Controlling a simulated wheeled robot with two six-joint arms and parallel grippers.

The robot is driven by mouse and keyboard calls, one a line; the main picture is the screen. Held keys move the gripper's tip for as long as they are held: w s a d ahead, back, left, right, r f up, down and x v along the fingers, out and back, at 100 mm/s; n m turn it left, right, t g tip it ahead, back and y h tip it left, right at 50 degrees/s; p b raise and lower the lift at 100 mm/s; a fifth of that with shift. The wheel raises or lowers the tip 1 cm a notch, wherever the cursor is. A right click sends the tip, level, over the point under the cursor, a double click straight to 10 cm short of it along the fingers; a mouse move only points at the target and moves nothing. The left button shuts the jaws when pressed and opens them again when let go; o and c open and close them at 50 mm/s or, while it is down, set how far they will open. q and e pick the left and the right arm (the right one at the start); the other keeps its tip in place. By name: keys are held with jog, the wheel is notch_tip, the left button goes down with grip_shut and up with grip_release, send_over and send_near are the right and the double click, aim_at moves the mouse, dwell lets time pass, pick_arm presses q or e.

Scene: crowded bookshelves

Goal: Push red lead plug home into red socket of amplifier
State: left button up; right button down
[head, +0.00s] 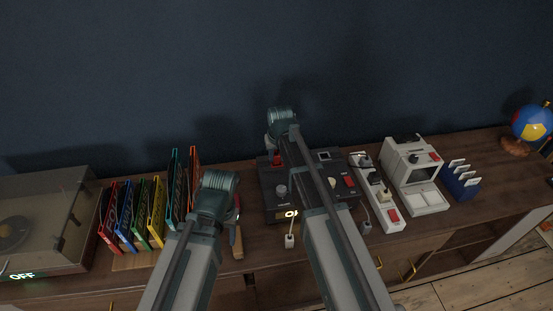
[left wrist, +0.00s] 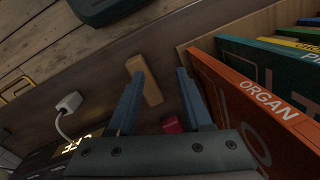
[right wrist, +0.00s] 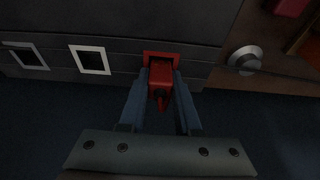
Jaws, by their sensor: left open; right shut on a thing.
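The amplifier (head: 312,172) is a dark box on the shelf top, with its lit display partly behind my right arm. In the right wrist view, its red-framed socket (right wrist: 161,54) is in the dark panel. The red lead plug (right wrist: 160,78) lies between the fingers of my right gripper (right wrist: 162,74), which is shut on it. The plug's front end is at the socket opening and overlaps it; how deep it sits I cannot tell. My left gripper (left wrist: 159,75) is open and empty, above a wooden-handled tool (left wrist: 148,82) left of the amplifier.
Two white-framed sockets (right wrist: 90,60) and a silver knob (right wrist: 245,58) flank the red socket. Upright records (head: 157,222) stand left of my left gripper. A power strip (head: 378,192) and a pale machine (head: 412,170) stand right of the amplifier. The dark wall is behind.

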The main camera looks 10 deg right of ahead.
jog(key=c, duration=0.6)
grip_release()
jog(key=shift+w, duration=0.15)
pick_arm(q)
jog(key=shift+r, duration=0.1)
pick_arm(e)
jog(key=shift+r, duration=0.1)
